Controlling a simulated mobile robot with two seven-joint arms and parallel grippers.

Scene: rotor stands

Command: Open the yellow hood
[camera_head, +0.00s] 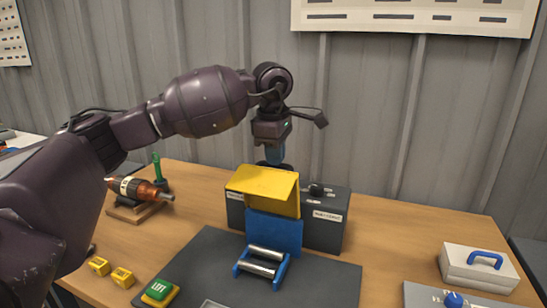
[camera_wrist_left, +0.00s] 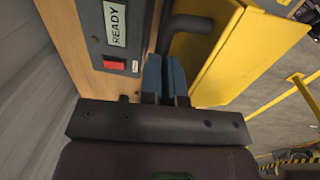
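The yellow hood (camera_head: 268,184) sits over a blue roller stand (camera_head: 273,232) in the middle of the table. Its top panel slopes, with a darker yellow face below it. In the left wrist view the hood (camera_wrist_left: 235,50) is at upper right, with a dark bent handle (camera_wrist_left: 190,24) beside it. My left gripper (camera_head: 275,155) points down just behind the hood's upper edge. Its blue fingers (camera_wrist_left: 165,77) are close together, right by the handle's lower end. They look shut, without the handle clearly between them. My right gripper is not in view.
A dark grey box (camera_head: 328,228) with labels stands behind and right of the stand. A green button (camera_head: 159,289), yellow blocks (camera_head: 110,271) and an orange-black rotor (camera_head: 140,189) are at left. A white case with a blue handle (camera_head: 485,260) is at right.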

